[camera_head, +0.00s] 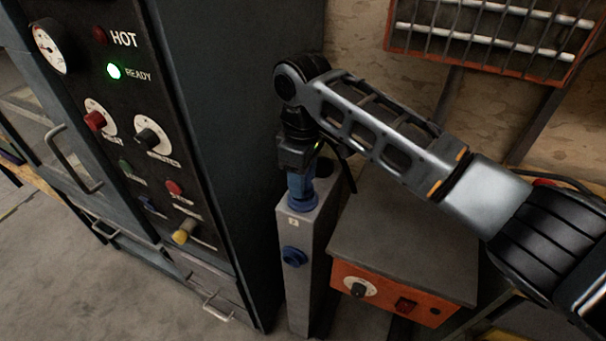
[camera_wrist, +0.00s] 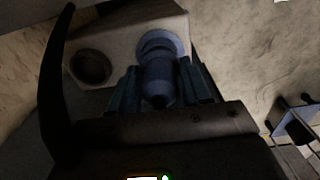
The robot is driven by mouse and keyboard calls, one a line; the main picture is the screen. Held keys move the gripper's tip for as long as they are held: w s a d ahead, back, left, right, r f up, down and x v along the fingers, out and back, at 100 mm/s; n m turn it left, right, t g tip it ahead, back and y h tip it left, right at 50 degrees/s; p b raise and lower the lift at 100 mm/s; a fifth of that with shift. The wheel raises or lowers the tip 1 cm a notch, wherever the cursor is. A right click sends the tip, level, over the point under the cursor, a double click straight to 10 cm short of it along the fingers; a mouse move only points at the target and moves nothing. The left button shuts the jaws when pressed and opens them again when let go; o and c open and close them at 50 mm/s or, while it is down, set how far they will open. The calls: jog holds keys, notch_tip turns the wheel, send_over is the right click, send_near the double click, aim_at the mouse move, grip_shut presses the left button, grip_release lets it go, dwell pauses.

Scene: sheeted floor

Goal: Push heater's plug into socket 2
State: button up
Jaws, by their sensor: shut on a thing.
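My gripper (camera_head: 300,168) points down over a narrow grey post (camera_head: 297,285) and is shut on a blue plug (camera_head: 300,188). In the wrist view, my gripper (camera_wrist: 160,88) has one finger on each side of the plug (camera_wrist: 158,78). The plug's far end meets a round blue socket (camera_wrist: 160,42) in the post's top; this socket also shows in the head view (camera_head: 303,204). I cannot tell how deep the plug sits. A small pale label (camera_head: 293,222) is just below, its mark too small to read surely. Beside the socket is a dark round hole (camera_wrist: 92,67).
A blue round fitting (camera_head: 294,257) sticks out of the post's front. A dark oven cabinet (camera_head: 225,150) stands close on the left. An orange-fronted box (camera_head: 400,296) with a dial stands close on the right. An orange barred heater (camera_head: 495,32) is at upper right.

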jog(key=shift+f, duration=0.7)
jog(key=o, duration=1.1)
jog(key=shift+o, duration=0.2)
jog(key=shift+r, duration=0.15)
